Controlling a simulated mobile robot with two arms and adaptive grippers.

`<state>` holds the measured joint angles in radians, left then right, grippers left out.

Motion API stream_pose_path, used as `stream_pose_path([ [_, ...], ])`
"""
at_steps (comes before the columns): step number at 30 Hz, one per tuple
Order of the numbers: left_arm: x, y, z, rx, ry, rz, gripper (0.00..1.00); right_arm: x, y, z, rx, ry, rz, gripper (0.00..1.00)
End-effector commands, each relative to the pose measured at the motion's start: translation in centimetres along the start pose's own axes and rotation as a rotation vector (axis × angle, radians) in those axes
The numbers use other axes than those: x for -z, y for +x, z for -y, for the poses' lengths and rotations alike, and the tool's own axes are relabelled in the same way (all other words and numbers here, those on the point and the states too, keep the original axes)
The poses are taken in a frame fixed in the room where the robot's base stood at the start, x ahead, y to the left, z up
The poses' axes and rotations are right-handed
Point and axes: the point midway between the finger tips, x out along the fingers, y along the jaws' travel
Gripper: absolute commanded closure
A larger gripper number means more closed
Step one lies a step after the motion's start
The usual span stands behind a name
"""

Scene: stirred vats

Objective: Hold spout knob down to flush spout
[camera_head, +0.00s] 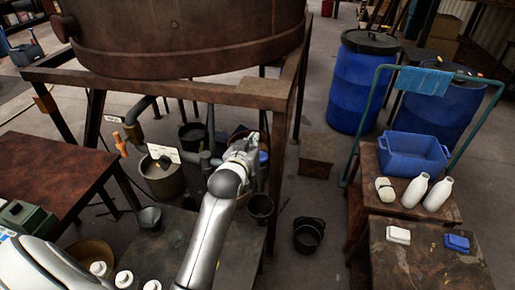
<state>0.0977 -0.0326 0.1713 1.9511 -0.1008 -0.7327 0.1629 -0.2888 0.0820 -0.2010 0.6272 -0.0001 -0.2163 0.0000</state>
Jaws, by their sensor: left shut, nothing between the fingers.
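A large rusty brown vat (185,48) stands on a metal frame (255,90) at the top. Grey pipes (140,108) come out below it, and an orange handle (120,146) shows at the left. No spout knob can be told apart for certain. My left gripper (247,146) is shut and seems empty, reaching in under the vat near the frame's front right leg. It and my arm hide part of the piping there. Whether it touches anything is unclear. My right gripper is not in view.
Buckets (260,207) and a bin (163,178) stand under the vat. A black bucket (308,234) is on the floor. At right, a cart carries a blue tub (412,155) and white bottles (415,190). Blue barrels (360,85) stand behind. A brown table (50,175) is at left.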

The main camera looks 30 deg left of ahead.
Motion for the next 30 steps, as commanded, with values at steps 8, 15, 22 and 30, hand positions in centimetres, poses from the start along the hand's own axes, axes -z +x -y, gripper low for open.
stream_pose_path([
  [8,-1.8,3.2,0.0,0.001,0.0,0.007,1.0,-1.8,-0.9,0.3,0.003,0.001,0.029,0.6],
  [15,-3.7,3.7,0.0,0.001,0.0,0.002,1.0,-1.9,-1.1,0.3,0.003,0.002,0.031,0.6],
  [22,-4.0,3.8,0.0,0.001,0.0,0.0,1.0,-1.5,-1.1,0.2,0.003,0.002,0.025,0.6],
  [30,-5.3,4.1,0.1,0.001,0.0,0.003,1.0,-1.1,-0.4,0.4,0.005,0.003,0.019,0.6],
])
